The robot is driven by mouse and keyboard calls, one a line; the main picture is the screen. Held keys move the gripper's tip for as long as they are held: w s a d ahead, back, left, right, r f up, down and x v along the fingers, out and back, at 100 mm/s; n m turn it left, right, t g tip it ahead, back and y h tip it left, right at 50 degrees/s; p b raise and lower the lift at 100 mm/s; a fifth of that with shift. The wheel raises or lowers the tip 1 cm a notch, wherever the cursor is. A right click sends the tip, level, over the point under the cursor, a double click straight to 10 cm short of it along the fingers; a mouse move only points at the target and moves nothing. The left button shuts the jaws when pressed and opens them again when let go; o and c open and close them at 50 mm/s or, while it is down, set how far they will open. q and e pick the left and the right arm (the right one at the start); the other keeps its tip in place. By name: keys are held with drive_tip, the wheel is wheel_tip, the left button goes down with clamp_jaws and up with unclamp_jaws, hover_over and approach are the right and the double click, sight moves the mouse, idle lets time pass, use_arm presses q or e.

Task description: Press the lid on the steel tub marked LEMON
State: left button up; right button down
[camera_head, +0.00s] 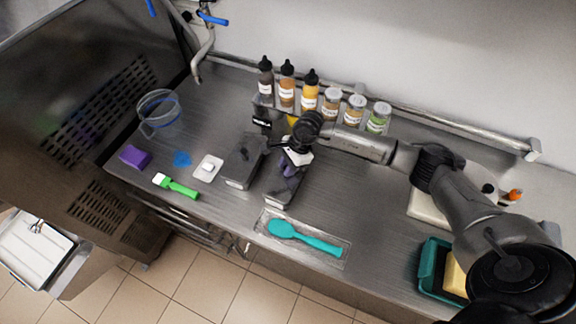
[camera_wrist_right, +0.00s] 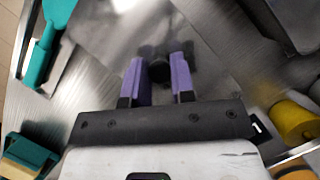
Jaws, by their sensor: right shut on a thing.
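My right gripper (camera_head: 289,170) is over the right one of two narrow steel tubs in the middle of the bench. In the right wrist view, its purple fingers (camera_wrist_right: 158,68) are shut on a dark round knob (camera_wrist_right: 159,73) above a shiny steel lid (camera_wrist_right: 150,30). The right steel tub (camera_head: 277,198) is partly hidden by the gripper. I cannot tell whether the lid sits flush on it. The left steel tub (camera_head: 234,182) beside it has a lid with a dark knob (camera_head: 244,153). I cannot read LEMON on either tub. My left gripper is not in view.
Several sauce bottles (camera_head: 287,88) and jars (camera_head: 356,109) stand behind the tubs. A teal spatula (camera_head: 304,237) lies in a clear tray in front. A green brush (camera_head: 177,186), purple block (camera_head: 134,157) and clear jug (camera_head: 159,112) are left. A teal tub (camera_head: 433,268) is right.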

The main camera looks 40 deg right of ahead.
drive_tip(key=shift+f+b, duration=0.15)
drive_tip(key=shift+b, duration=0.15)
idle(0.9)
drive_tip(key=shift+f, duration=0.1)
drive_tip(key=shift+b, duration=0.3)
drive_tip(key=c, duration=1)
unclamp_jaws()
drive_tip(key=shift+o, duration=0.6)
drive_tip(key=shift+o, duration=0.4)
drive_tip(key=o, duration=0.4)
